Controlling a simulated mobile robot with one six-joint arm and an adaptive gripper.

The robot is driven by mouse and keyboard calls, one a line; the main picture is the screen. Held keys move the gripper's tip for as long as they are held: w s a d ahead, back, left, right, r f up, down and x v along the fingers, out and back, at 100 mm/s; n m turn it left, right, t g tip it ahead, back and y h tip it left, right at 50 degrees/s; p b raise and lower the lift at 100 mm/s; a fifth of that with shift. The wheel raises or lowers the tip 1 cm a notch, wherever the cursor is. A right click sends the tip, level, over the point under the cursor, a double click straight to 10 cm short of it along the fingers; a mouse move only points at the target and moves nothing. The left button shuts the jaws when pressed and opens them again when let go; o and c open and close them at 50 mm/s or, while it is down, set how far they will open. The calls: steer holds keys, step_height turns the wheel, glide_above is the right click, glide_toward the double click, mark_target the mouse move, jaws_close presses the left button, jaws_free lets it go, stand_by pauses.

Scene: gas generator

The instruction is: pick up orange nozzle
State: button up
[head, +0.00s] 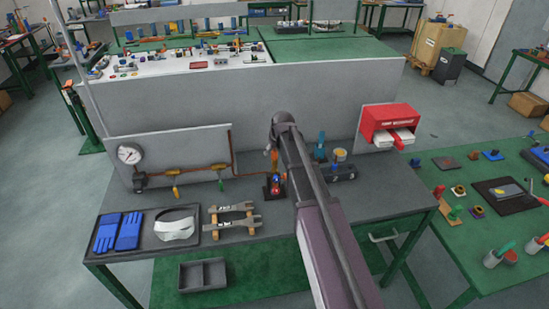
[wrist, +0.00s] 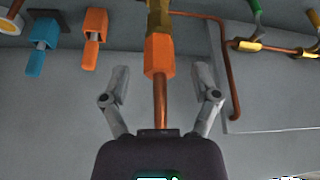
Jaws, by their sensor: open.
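An orange nozzle-like part (wrist: 158,55) with a brass fitting above it and a copper tube below it shows in the wrist view, between and beyond my fingertips. A second orange piece (wrist: 93,38) with a pale tip is to its left. I cannot tell for sure which one is the task's nozzle. My gripper (wrist: 161,78) is open, its two fingers spread on either side of the copper tube and the first orange part, with no visible contact. In the head view an orange part (head: 274,160) shows just below the arm's end; my arm hides what is behind it.
A blue piece (wrist: 40,42) is beside the second orange piece. A copper pipe (wrist: 229,85) with valves runs on the right. The grey bench (head: 265,240) holds a tray with blue gloves (head: 118,232) and a red dispenser (head: 388,122) is on the panel.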

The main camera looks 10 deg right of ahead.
stand_by(0.5)
jaws_close()
